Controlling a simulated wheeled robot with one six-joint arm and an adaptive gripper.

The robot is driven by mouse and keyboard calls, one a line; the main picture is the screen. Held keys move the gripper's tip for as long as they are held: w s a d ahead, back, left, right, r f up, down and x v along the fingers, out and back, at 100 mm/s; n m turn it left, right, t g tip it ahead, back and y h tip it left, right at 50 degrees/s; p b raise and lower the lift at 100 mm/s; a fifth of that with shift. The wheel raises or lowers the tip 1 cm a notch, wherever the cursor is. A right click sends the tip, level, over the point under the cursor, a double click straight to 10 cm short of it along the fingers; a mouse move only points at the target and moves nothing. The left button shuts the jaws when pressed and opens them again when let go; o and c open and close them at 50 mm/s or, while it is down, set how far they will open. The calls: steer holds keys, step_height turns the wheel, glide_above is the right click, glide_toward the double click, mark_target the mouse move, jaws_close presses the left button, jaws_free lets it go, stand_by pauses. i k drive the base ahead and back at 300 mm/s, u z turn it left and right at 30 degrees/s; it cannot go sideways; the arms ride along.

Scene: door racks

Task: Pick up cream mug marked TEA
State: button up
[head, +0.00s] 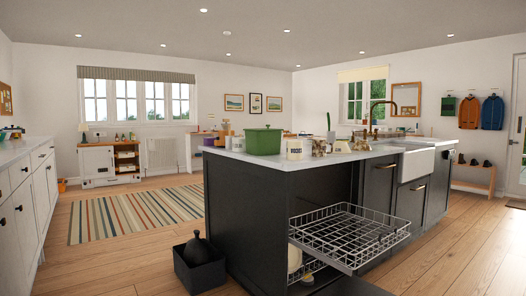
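A cream container with dark lettering (295,149) stands upright on the island worktop, right of a green pot. The lettering is too small to read for sure, and I cannot tell whether this is the TEA mug. A smaller pale container (238,144) stands left of the green pot. Its marking cannot be read. A pale rounded item (294,258) shows partly under the pulled-out rack, and the rack hides some of it. I cannot make out a mug clearly marked TEA. My gripper is not in view.
The dark island (245,215) fills the middle. A wire rack (350,236) juts out from its open front. A dark box (199,273) holding a black rounded object stands on the floor to its left. A green pot (264,141) stands on the worktop. Wooden floor is clear at right.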

mark_target(320, 146)
steer(key=u, duration=0.9)
steer(key=i, duration=1.3)
steer(key=z, duration=0.3)
